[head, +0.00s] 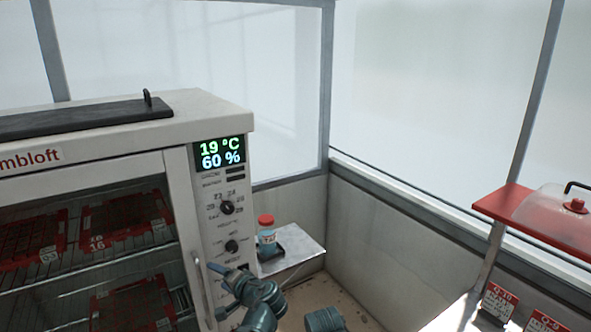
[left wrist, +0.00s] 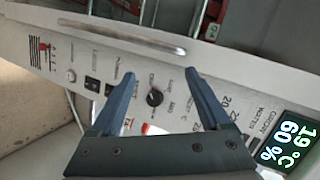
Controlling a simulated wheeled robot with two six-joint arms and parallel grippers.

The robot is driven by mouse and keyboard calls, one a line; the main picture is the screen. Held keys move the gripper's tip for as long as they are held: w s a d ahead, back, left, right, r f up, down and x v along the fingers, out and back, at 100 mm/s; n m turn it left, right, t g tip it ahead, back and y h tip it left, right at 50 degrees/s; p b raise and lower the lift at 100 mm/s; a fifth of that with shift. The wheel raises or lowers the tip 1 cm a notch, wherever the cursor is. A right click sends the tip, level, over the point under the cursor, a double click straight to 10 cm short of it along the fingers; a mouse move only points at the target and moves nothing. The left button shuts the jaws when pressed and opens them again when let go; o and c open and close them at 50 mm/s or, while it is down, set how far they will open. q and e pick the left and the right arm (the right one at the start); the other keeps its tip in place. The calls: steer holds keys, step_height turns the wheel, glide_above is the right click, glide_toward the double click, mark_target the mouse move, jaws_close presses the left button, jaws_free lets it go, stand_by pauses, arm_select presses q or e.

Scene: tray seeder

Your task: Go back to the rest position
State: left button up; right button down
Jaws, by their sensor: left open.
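My left gripper (head: 222,270) is in front of the lower control panel of the white cabinet (head: 200,110), near the door handle. In the left wrist view its two blue fingers (left wrist: 168,84) are spread apart with nothing held between them. A black knob (left wrist: 155,98) on the panel shows between the fingers, beyond them; I cannot tell the exact gap to the panel. In the head view my gripper hides part of the panel below the lower visible knob (head: 231,247). My right gripper is not seen.
The cabinet display (head: 220,152) reads 19 °C and 60 %. Red trays (head: 125,215) sit on racks behind its glass door. A bottle with a red cap (head: 266,240) stands on a small shelf (head: 300,243). A red shelf (head: 500,203) with a clear dome is at right.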

arm_select(q)
steer(key=s+d+f+n+g+h, duration=0.2)
steer(key=s+f+n+g+h, duration=0.45)
steer(key=s+f, duration=0.6)
steer(key=s+d+f+m+g+h, duration=0.1)
steer(key=s+d+m, duration=0.1)
steer(key=s+d, duration=0.2)
steer(key=s+d+m+g+h, duration=0.1)
steer(key=s+d+m+g, duration=0.1)
steer(key=d, duration=0.8)
steer(key=shift+s+d+f+m, duration=0.35)
steer(key=shift+s+d+m, duration=0.1)
steer(key=shift+s, duration=0.5)
